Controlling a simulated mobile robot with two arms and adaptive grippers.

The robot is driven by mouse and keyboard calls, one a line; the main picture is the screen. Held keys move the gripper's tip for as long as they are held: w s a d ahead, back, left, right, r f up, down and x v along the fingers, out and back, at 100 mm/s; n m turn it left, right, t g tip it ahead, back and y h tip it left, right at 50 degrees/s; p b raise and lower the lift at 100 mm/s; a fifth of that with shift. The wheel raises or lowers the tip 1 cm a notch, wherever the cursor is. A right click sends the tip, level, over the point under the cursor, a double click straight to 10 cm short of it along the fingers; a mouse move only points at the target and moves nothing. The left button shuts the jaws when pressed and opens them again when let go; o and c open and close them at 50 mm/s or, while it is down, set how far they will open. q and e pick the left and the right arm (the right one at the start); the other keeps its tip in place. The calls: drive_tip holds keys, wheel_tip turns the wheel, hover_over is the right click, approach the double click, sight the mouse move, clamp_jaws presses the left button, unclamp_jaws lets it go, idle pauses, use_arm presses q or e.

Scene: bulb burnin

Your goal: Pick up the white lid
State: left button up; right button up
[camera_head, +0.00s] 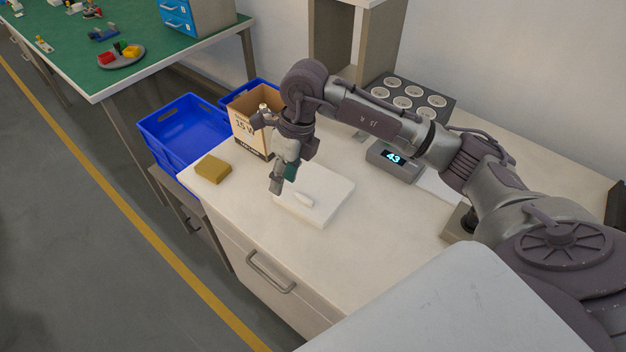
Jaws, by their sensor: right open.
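The white lid (326,208) is a flat, square plate lying on the pale worktop, with a small raised white grip (304,199) near its middle. My right gripper (282,181) is over the lid's left corner, with its fingers pointing down. It is open and nothing shows between its fingers. It covers part of the lid's left edge. I cannot tell how high it is above the lid. My left gripper is out of view.
A cardboard box (245,133) stands behind the gripper. A yellow-brown block (213,168) lies at the worktop's left edge, near blue crates (184,131). A display showing 43 (394,158) and a dark socket tray (442,102) stand behind. The front worktop is clear.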

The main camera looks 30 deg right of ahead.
drive_tip(key=d+h, duration=0.3)
drive_tip(key=d, duration=0.4)
drive_tip(key=p, duration=0.2)
hover_over(308, 200)
drive_tip(key=shift+m, duration=0.4)
drive_tip(key=f, duration=0.6)
drive_tip(key=shift+d+f, duration=0.25)
drive_tip(key=shift+d, duration=0.05)
drive_tip(key=f, duration=0.1)
drive_tip(key=f+p, duration=0.1)
drive_tip(key=f, duration=0.3)
drive_tip(key=shift+a+f, duration=0.15)
drive_tip(key=shift+a, duration=0.1)
drive_tip(key=shift+f, duration=0.25)
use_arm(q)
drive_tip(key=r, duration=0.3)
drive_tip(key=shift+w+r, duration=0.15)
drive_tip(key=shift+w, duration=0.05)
use_arm(e)
clamp_jaws()
